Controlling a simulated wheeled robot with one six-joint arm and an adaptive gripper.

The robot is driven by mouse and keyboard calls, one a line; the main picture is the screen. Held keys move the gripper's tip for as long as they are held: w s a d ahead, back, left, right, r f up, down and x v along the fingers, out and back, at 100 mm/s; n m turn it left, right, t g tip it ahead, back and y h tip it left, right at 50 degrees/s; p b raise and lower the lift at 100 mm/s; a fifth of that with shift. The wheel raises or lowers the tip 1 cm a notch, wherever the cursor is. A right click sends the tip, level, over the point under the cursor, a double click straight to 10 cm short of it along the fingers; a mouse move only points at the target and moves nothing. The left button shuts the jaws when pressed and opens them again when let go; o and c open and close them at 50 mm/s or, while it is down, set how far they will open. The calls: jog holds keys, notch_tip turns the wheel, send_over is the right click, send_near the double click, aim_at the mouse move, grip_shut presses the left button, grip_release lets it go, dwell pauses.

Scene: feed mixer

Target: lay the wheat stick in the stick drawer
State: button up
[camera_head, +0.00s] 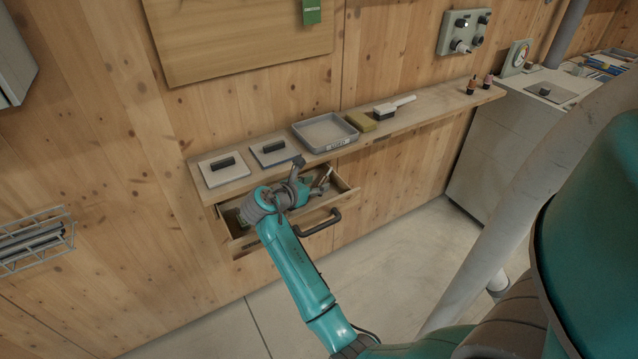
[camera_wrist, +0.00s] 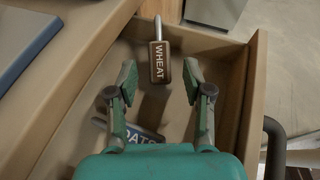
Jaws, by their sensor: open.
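The wheat stick (camera_wrist: 158,62) has a dark label block reading WHEAT and a grey rod. In the wrist view it is in the open stick drawer (camera_wrist: 243,92), near the drawer's far end, with its rod overlapping the end wall. I cannot tell if it lies flat or leans there. My gripper (camera_wrist: 160,80) is open, with one finger to each side of the stick's label end and gaps between. In the head view my gripper (camera_head: 311,181) is over the right part of the drawer (camera_head: 243,241).
A second stick with a blue label (camera_wrist: 140,134), partly hidden by my gripper, lies in the drawer. Above the drawer is a shelf (camera_head: 360,143) with two lidded bins (camera_head: 223,170), a grey tray (camera_head: 325,133) and a brush (camera_head: 390,108). The drawer handle (camera_head: 318,224) sticks out in front.

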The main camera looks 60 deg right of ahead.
jog(key=v, duration=0.9)
jog(key=shift+a+r, duration=0.15)
jog(key=shift+a, duration=0.1)
